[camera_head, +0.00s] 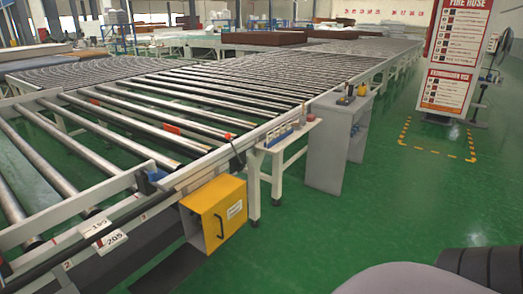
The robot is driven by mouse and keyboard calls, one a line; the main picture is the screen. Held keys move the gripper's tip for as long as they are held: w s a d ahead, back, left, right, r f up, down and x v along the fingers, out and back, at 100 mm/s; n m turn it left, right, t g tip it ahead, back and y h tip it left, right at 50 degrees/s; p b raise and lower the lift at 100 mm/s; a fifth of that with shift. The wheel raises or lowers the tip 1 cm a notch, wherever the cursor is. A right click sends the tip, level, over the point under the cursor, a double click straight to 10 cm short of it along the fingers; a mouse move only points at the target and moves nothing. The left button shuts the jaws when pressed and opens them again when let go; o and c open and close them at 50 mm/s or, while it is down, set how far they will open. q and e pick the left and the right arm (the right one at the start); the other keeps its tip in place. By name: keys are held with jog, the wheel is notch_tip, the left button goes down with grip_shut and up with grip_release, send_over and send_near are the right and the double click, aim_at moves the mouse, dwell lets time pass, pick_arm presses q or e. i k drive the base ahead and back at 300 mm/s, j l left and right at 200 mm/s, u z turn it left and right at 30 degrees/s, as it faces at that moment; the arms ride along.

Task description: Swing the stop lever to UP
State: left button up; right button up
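A lever with a red-orange knob (228,136) stands at the near side rail of the roller conveyor (140,190). A dark curved part shows just below the knob, against the rail. I take this for the stop lever, but it is small and no UP marking can be read. Which way the lever points cannot be told for sure. Neither of my grippers is in view.
A yellow box (213,212) with a black handle hangs at the conveyor's near side. A small white stand (287,141) and a grey cabinet (328,145) stand beside the conveyor. A fire hose sign (455,50) is at the right. Green floor (350,230) is clear in front.

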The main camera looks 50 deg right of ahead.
aim_at(228, 136)
jog(key=l+z, duration=0.1)
jog(key=z, duration=1.25)
jog(key=i+l, duration=0.25)
jog(key=i, duration=0.15)
jog(key=i+l, duration=0.2)
jog(key=i, duration=0.25)
jog(key=i+l, duration=0.25)
jog(key=i, duration=0.15)
jog(key=i+l, duration=0.2)
jog(key=i, duration=0.25)
